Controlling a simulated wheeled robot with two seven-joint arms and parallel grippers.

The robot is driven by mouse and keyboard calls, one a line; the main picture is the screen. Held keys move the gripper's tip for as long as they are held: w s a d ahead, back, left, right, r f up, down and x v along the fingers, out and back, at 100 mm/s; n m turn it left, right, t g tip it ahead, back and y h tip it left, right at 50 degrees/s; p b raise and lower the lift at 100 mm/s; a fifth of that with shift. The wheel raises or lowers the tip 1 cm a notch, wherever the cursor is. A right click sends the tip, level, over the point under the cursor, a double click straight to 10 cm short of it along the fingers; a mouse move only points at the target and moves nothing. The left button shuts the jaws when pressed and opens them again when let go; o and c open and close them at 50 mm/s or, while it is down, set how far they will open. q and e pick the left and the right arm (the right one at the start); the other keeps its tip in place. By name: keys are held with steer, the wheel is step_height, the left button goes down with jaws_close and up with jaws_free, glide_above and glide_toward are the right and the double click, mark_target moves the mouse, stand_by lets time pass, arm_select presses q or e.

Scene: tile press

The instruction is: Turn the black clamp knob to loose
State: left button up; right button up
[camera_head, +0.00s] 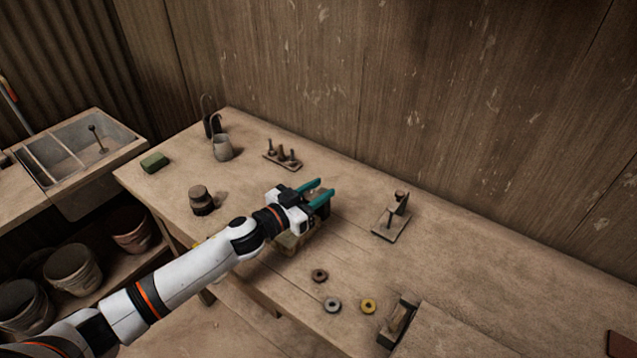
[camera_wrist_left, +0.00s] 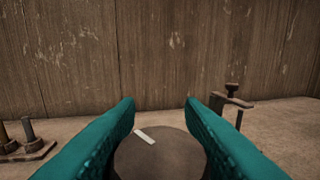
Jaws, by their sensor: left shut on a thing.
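The black clamp knob (camera_wrist_left: 160,160) is a dark round disc in the left wrist view. A short white mark lies on its top, left of centre near the far edge, slanting toward the upper left. My left gripper (camera_head: 322,191) has teal fingers and is shut on the knob, one finger on each side, as the left wrist view also shows (camera_wrist_left: 160,106). In the head view the gripper and wrist hide the knob. A wooden block (camera_head: 297,242) shows partly below the gripper. My right gripper is not in view.
A stand with an upright post (camera_head: 390,224) is to the right of the gripper. A pegged plate (camera_head: 282,158), a jug (camera_head: 222,149) and a dark round pot (camera_head: 202,201) are behind and left. Several rings, one yellow (camera_head: 368,306), lie in front. The right tabletop is mostly clear.

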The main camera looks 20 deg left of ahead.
arm_select(q)
steer(key=n+t+y, duration=0.1)
steer(key=n+y, duration=0.1)
steer(key=shift+y, duration=0.4)
steer(key=n+y, duration=0.1)
steer(key=t+y+b, duration=0.1)
steer(key=shift+w+a+f+n+y, duration=0.1)
steer(key=shift+a+f+n+y, duration=0.1)
steer(key=shift+n+y, duration=0.2)
steer(key=n+y+b, duration=0.1)
steer(key=y, duration=0.1)
steer(key=n+y+b, duration=0.1)
steer(key=shift+a+n+t+y+b, duration=0.25)
steer(key=shift+n+t+y+b, duration=0.05)
steer(key=shift+t+b, duration=0.1)
steer(key=shift+a+r+n+y+b, duration=0.1)
steer(key=shift+r+n+y+b, duration=0.1)
steer(key=shift+n+y+b, duration=0.45)
steer(key=shift+y, duration=0.35)
steer(key=shift+r, duration=0.1)
steer(key=o, duration=1)
